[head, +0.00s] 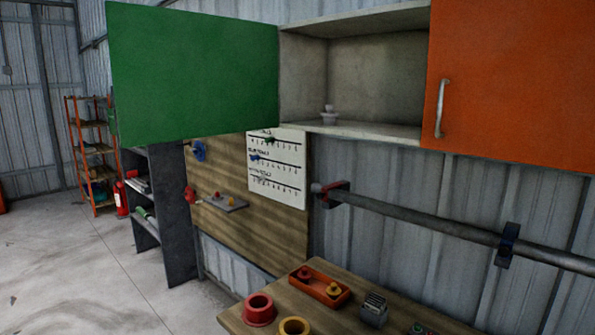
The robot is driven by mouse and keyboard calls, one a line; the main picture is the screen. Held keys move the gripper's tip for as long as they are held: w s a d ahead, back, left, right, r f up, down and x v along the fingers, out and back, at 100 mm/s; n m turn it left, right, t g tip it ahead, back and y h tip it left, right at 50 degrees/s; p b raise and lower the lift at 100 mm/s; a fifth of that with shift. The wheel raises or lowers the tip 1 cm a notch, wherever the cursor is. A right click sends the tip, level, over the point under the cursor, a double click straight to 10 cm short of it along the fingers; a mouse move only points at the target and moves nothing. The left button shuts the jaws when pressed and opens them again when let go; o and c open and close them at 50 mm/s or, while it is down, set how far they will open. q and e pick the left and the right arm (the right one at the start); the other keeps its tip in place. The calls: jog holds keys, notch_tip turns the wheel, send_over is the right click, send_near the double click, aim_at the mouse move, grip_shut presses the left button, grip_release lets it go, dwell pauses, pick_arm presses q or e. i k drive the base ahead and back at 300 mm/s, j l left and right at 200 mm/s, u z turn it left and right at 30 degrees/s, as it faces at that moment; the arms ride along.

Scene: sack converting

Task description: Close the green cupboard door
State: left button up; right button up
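The green cupboard door (190,75) is at the upper left in the head view. It stands open, swung out to the left of the cupboard's opening, with its right edge beside that opening. No handle shows on the face I see. The grey cupboard (375,75) is open in the middle, and its inside back wall and floor show. Neither of my grippers is in view.
An orange door (520,80) with a metal handle (441,108) covers the cupboard's right part. Below are a wall pipe (420,222), a pegboard (240,225) with a white chart (277,170), and a wooden table (350,318) holding a red tray (320,290) and rings. Open floor lies left.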

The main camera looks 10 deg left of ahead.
aim_at(177, 74)
jog(key=j+z, duration=0.1)
jog(key=z, duration=0.25)
jog(key=i+j+z, duration=0.1)
jog(key=z, duration=0.3)
jog(key=j+z, duration=0.3)
jog(key=j, duration=0.45)
jog(key=j+z, duration=0.25)
jog(key=j, duration=0.5)
jog(key=k+j+z, duration=0.1)
jog(key=j+z, duration=0.2)
jog(key=j, duration=0.95)
jog(key=k+j, duration=0.15)
jog(key=j, duration=0.85)
jog(key=k+j+z, duration=0.1)
jog(key=j, duration=0.4)
jog(key=k+j, duration=0.15)
jog(key=j, duration=0.35)
jog(key=j+z, duration=0.35)
jog(key=k+j+z, duration=0.15)
jog(key=j+z, duration=0.2)
jog(key=k+j+z, duration=0.1)
jog(key=j+z, duration=0.25)
jog(key=l, duration=0.1)
